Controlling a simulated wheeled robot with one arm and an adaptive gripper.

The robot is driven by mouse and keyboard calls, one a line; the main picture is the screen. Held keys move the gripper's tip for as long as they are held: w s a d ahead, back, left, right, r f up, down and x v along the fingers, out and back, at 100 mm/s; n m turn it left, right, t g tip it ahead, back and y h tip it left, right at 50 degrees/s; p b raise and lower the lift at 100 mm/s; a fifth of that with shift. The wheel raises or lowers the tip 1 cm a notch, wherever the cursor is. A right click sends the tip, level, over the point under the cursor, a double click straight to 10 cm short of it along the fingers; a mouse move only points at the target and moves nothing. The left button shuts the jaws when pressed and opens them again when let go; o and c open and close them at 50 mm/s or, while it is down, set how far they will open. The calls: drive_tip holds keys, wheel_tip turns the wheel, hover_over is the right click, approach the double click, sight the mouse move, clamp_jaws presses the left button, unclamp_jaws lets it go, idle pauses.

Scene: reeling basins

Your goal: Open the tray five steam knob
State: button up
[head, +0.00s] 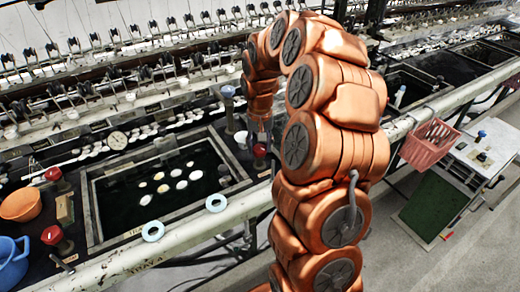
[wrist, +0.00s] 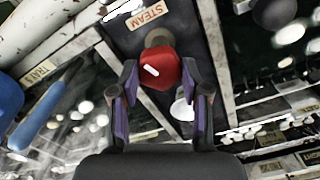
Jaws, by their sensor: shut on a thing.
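A red steam knob (wrist: 160,68) sits on a dark panel beside a STEAM label (wrist: 146,16) in the wrist view. My gripper (wrist: 159,75) has its purple-sided fingers on both sides of the knob and is shut on it. A pale mark shows on the knob's face. In the head view, a red knob (head: 260,151) shows at the left edge of my arm, beside the basin's right end. My arm hides most of the gripper there.
A basin (head: 130,217) with floating cocoons lies left of my arm. Other red knobs (head: 53,236) (head: 53,174), an orange bowl (head: 20,204) and a blue jug (head: 8,262) stand at far left. A blue-topped knob (head: 227,92) is behind. A pink basket (head: 430,145) hangs right.

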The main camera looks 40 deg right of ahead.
sight(260, 148)
drive_tip(key=n+b, duration=0.2)
drive_tip(key=n, duration=0.4)
drive_tip(key=shift+b, duration=0.35)
drive_tip(key=n, duration=0.3)
drive_tip(key=shift+n, duration=2)
drive_tip(key=o, duration=1.1)
drive_tip(key=shift+b, duration=0.3)
drive_tip(key=shift+o, duration=0.2)
drive_tip(key=shift+r, duration=0.1)
wheel_tip(260, 148, up, 12)
